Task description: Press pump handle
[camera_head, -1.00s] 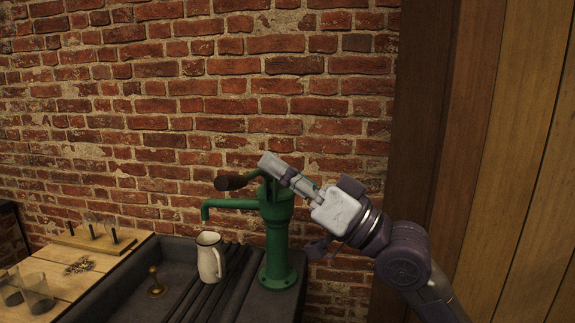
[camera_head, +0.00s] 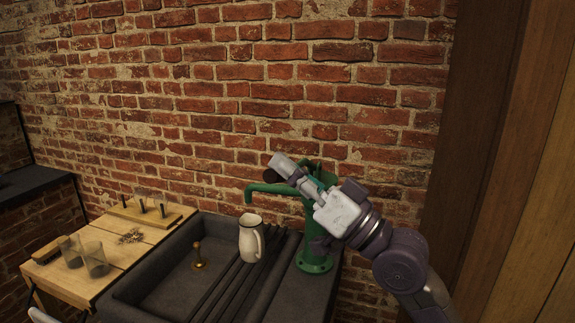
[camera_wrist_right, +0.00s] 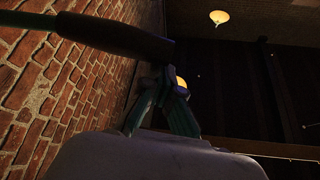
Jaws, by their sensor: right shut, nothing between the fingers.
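The green hand pump (camera_head: 314,225) stands upright at the right end of the sink, its spout pointing left. Its dark handle grip (camera_head: 270,177) shows just left of my right gripper (camera_head: 280,162); the rest of the handle is partly hidden behind the gripper. My right gripper is shut and empty. In the right wrist view the dark handle (camera_wrist_right: 115,38) crosses the upper left, close to the shut fingertips (camera_wrist_right: 172,82). I cannot tell whether they touch. A cream jug (camera_head: 250,240) stands below the spout.
The dark sink (camera_head: 165,262) holds a brass plug (camera_head: 198,256). To its left, a wooden top (camera_head: 75,285) carries glass jars (camera_head: 95,262), a brush (camera_head: 47,252) and a peg board (camera_head: 150,214). The brick wall (camera_head: 260,90) is close behind the pump.

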